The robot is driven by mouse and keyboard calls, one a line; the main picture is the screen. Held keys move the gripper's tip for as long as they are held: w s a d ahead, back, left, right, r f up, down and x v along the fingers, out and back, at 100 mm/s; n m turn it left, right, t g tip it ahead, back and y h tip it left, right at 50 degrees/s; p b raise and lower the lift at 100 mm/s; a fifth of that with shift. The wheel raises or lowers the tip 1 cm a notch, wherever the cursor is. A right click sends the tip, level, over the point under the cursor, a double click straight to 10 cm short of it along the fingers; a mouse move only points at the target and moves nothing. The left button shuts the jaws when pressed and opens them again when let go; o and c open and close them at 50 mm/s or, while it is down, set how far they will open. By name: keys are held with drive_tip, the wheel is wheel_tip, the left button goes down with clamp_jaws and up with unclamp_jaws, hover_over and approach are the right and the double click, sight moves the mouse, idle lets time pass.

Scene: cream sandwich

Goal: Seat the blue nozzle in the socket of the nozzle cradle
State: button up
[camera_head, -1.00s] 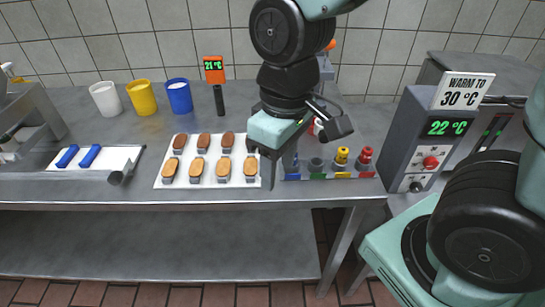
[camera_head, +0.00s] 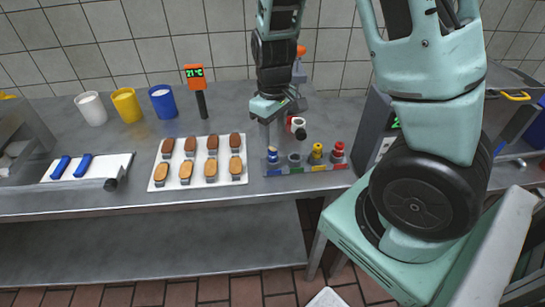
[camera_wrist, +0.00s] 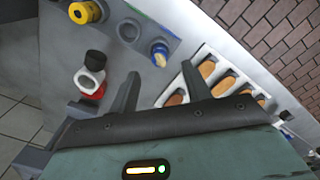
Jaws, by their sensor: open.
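The nozzle cradle (camera_head: 305,168) is a grey strip with coloured labels near the bench's front edge. The blue nozzle (camera_head: 272,155) stands at its left end, above the blue label; it looks upright and in line with the others. In the wrist view the blue nozzle (camera_wrist: 159,49) shows its pale tip, just beyond the gap between my fingers. My gripper (camera_head: 275,130) is open and above the nozzle, apparently not touching it. Both fingers of my gripper (camera_wrist: 160,74) show with nothing between them. How deep the nozzle sits is too small to tell.
A grey socket (camera_head: 294,159), the yellow nozzle (camera_head: 316,153) and the red nozzle (camera_head: 337,153) are in the same row. A white, red and black item (camera_wrist: 91,80) is close to my gripper. A tray of sandwich pieces (camera_head: 200,163) lies left of the cradle.

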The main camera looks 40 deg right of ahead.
sight(273, 149)
drive_tip(key=shift+w+f, duration=0.15)
drive_tip(key=shift+f, duration=3.45)
clamp_jaws()
